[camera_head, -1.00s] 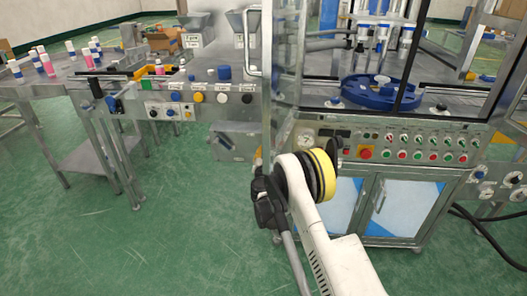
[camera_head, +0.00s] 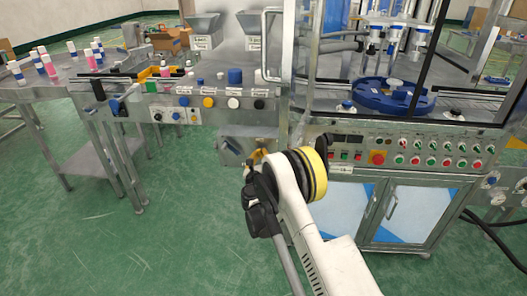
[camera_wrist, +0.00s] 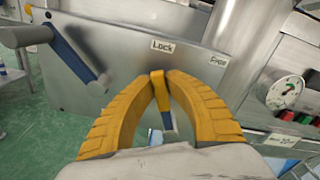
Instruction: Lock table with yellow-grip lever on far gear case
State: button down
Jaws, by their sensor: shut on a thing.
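The yellow-grip lever (camera_wrist: 157,84) stands nearly upright against the grey metal gear case (camera_wrist: 105,65), just below the "Lock" label (camera_wrist: 163,46). The "Free" label (camera_wrist: 217,59) is to its right. My gripper (camera_wrist: 160,82) has two curved yellow fingers closed around the lever's grip, one on each side. The lever's lower part shows blue and metal between the fingers; its pivot is largely hidden. In the head view, the gear case (camera_head: 232,148) sits under the machine's front, and my gripper (camera_head: 257,157) reaches it, mostly hidden behind my wrist.
A pressure gauge (camera_wrist: 285,92) is at right. Above the gear case is a button panel (camera_head: 215,103); a glass-fronted machine with a blue rotary table (camera_head: 390,98) stands right. Green floor in front is clear.

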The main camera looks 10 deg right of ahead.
jog(key=shift+a+f+n, duration=0.15)
jog(key=shift+a+n, duration=0.15)
jog(key=shift+n, duration=0.2)
jog(key=c, duration=1.4)
grip_release()
jog(key=shift+w+f, duration=0.1)
jog(key=shift+a, duration=0.1)
jog(key=v, duration=0.7)
jog(key=shift+s, duration=0.25)
